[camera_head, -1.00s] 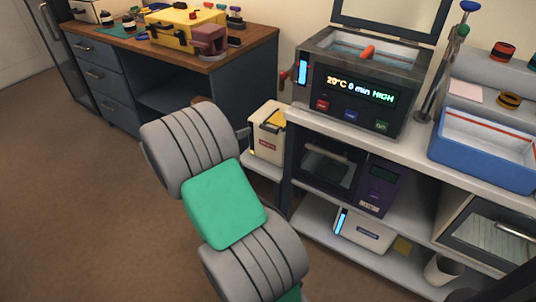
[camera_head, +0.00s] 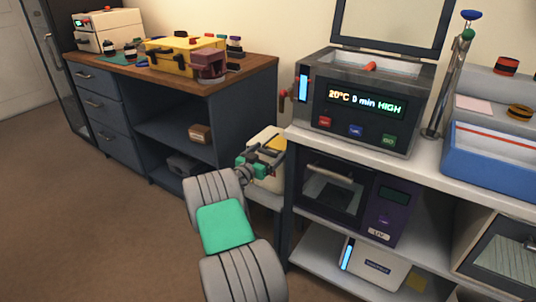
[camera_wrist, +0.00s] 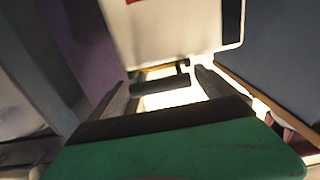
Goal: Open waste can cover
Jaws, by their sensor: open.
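The waste can (camera_head: 275,180) is a small cream box with yellow and dark parts on its top, beside the left end of the bench. My gripper (camera_head: 262,160) is at its upper front and hides part of the top and front. In the wrist view the can's pale wall (camera_wrist: 180,30) with a red mark fills the upper middle. My gripper (camera_wrist: 168,82) is open there, its dark fingers on either side of a dark bar (camera_wrist: 160,84) with a yellow edge by the can. I cannot tell whether the fingers touch the bar. The cover's state is unclear.
The bench with the ultrasonic-style bath (camera_head: 365,105) and a purple-fronted UV unit (camera_head: 385,210) stands close on the right. A wooden-topped desk (camera_head: 235,72) with a yellow case (camera_head: 185,56) is behind to the left. The floor at left is clear.

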